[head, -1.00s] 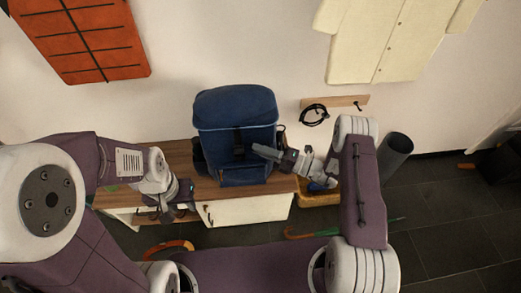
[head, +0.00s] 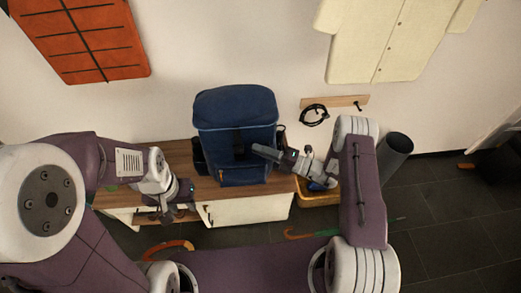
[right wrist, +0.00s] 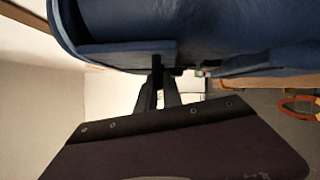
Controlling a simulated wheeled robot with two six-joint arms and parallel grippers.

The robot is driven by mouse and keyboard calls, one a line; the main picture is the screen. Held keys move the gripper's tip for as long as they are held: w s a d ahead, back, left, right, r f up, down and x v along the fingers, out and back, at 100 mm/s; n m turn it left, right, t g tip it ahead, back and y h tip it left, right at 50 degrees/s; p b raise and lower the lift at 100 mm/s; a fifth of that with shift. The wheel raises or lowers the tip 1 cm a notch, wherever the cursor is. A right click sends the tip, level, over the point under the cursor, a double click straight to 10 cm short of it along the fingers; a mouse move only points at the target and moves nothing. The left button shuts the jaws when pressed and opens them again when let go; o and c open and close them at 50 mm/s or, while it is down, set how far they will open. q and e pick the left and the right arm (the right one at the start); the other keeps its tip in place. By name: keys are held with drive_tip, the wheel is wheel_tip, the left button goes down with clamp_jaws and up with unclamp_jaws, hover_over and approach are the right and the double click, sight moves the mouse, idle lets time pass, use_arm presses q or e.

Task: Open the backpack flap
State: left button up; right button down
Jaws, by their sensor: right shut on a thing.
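The blue backpack (head: 245,174) stands upright on the wooden top of a low cabinet against the wall. Its flap (head: 236,104) covers the top, and a dark strap (head: 238,140) runs down the front. My right gripper (head: 258,149) reaches in from the right at the backpack's front, just below the flap's edge. In the right wrist view its dark fingers (right wrist: 163,92) close at a black strap (right wrist: 157,62) under the blue fabric; the exact contact is partly hidden. My left gripper (head: 172,212) hangs over the cabinet's front left, apart from the backpack. Its jaw opening is unclear.
The cabinet top (head: 174,150) is bare left of the backpack. A yellow basket (head: 318,199) and a dark grey cylinder bin (head: 395,155) stand at the right. A wall rail (head: 345,101) with hooks holds a black cable loop (head: 313,115). Orange-handled umbrellas lie near the front.

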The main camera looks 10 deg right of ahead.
sight(261, 121)
drive_tip(key=shift+r, duration=0.15)
drive_tip(key=shift+s+r+m+g+h+p, duration=0.15)
drive_tip(key=shift+r+m+h+p, duration=0.5)
drive_tip(key=shift+r+p, duration=2)
drive_tip(key=shift+w+r+m+g+h+p, duration=0.2)
drive_tip(key=shift+r+m+p, duration=0.8)
drive_tip(key=shift+r+p, duration=1.6)
drive_tip(key=shift+s+r+m+g+h+p, duration=0.3)
drive_tip(key=shift+r+m+p, duration=0.55)
drive_tip(key=shift+r+p, duration=1.75)
drive_tip(key=shift+w+f+p, duration=0.1)
drive_tip(key=shift+f+p, duration=0.55)
